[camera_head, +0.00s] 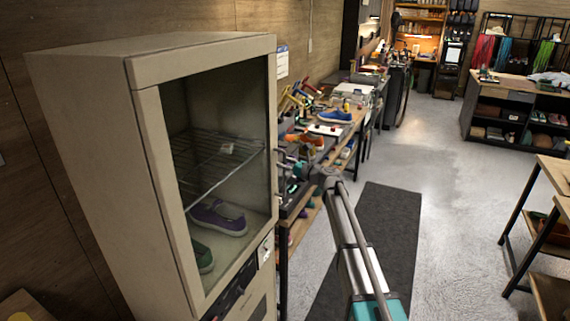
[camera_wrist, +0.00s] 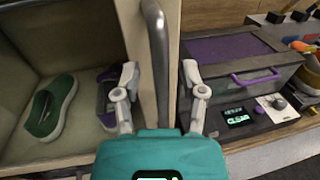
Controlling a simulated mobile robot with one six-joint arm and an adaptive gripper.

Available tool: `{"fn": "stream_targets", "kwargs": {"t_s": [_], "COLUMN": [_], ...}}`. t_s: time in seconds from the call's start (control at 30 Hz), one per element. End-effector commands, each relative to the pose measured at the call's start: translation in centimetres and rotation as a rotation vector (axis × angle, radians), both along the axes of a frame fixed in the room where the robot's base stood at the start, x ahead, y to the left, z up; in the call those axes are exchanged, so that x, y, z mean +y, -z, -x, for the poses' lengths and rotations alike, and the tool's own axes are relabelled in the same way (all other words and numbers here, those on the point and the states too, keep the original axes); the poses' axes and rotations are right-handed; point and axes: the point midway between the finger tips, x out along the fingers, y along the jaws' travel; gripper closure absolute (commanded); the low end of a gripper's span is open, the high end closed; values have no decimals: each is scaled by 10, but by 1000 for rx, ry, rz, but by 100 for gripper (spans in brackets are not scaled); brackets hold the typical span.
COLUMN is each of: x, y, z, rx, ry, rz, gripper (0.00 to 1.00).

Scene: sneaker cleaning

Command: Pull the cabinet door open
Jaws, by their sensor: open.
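The beige cabinet (camera_head: 90,120) stands at the left in the head view. Its glass-fronted door (camera_head: 150,140) appears shut. The door's upright metal handle (camera_wrist: 158,45) is in the middle of the wrist view. My gripper (camera_wrist: 161,88) is open, with one finger on each side of the handle as seen from the wrist. I cannot tell whether either finger touches it. In the head view my gripper (camera_head: 290,182) is small, beside the door's right edge. Behind the glass are a purple shoe (camera_head: 218,218) and a green shoe (camera_head: 203,258), with a wire shelf (camera_head: 215,160) above.
A workbench (camera_head: 335,128) with tools and shoes runs back along the wall, right of the cabinet. A purple-lidded box (camera_wrist: 235,55) stands close to the right of my gripper.

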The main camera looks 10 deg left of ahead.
Motion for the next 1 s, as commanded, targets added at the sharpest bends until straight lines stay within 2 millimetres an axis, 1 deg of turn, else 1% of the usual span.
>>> {"fn": "stream_targets", "kwargs": {"t_s": [0.13,0.4,0.47,0.6,0.67,0.7,1.0], "x": [4,4,4,3,3,3,2], "y": [0,0,0,0,0,0,0], "z": [-3,-3,-3,-3,-3,-3,-2], "rx": [0,0,0,0,0,0,0], "ry": [1,1,1,1,1,1,0], "rz": [0,0,0,0,0,0,0], "gripper": [46,46,55,81,93,100,100]}}
